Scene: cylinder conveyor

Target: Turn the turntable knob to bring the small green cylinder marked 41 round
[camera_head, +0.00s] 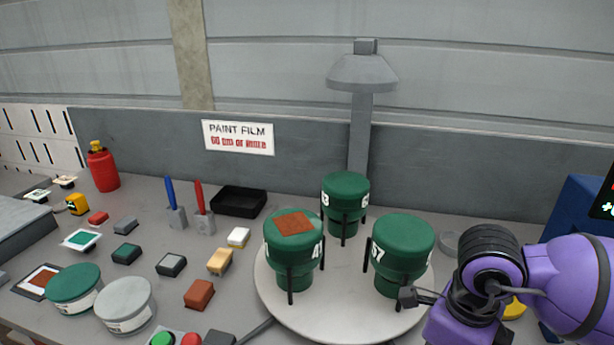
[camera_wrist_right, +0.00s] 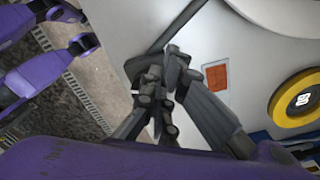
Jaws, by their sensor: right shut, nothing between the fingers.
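The pale round turntable (camera_head: 345,320) bears three green cylinders on dark posts. The front-left one (camera_head: 292,243) has an orange-brown patch on top and a partly hidden number beginning with 4. The right one (camera_head: 402,245) shows a number ending in 7. The back one (camera_head: 345,195) shows only parts of its numbers. A dark bar (camera_head: 255,332) lies by the turntable's front-left edge; I cannot tell if it is the knob. My right gripper (camera_wrist_right: 165,75) is shut and empty in the wrist view, close to a dark bar-like part (camera_wrist_right: 178,28). My left gripper is not visible.
Left of the turntable lie small coloured blocks, a green-lidded tin (camera_head: 74,284) and a grey-lidded tin (camera_head: 124,298). A black tray (camera_head: 238,201) and lamp-like post (camera_head: 362,120) stand behind. A yellow disc marked 80 (camera_wrist_right: 300,98) is right of my gripper in the wrist view.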

